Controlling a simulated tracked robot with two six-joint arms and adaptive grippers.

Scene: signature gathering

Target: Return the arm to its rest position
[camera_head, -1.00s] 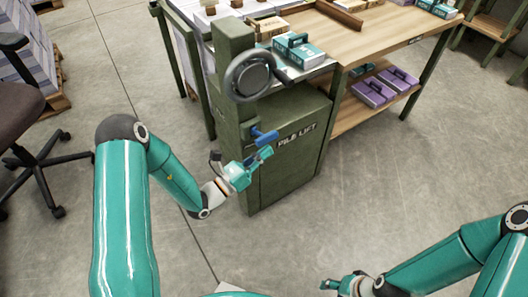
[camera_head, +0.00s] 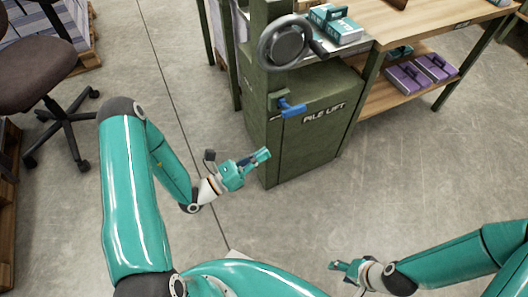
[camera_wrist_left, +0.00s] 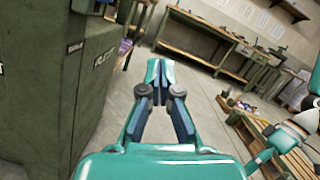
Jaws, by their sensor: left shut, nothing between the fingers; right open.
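My left gripper (camera_head: 262,156) is shut and empty. In the head view it hangs in front of the green pile lift (camera_head: 315,145), below and left of the lift's blue handle (camera_head: 292,109), and is clear of the handle. In the left wrist view the left gripper's fingertips (camera_wrist_left: 160,72) meet, with the pile lift's side (camera_wrist_left: 40,85) to the left. My right gripper (camera_head: 337,266) is at the lower middle of the head view, above the floor. It is open, with nothing seen in it.
A handwheel (camera_head: 285,42) sits on the pile lift. A wooden table (camera_head: 415,35) with teal boxes and a lower shelf holding purple boxes (camera_head: 408,77) stands behind. An office chair (camera_head: 40,60) is at the left. The floor between the arms is clear.

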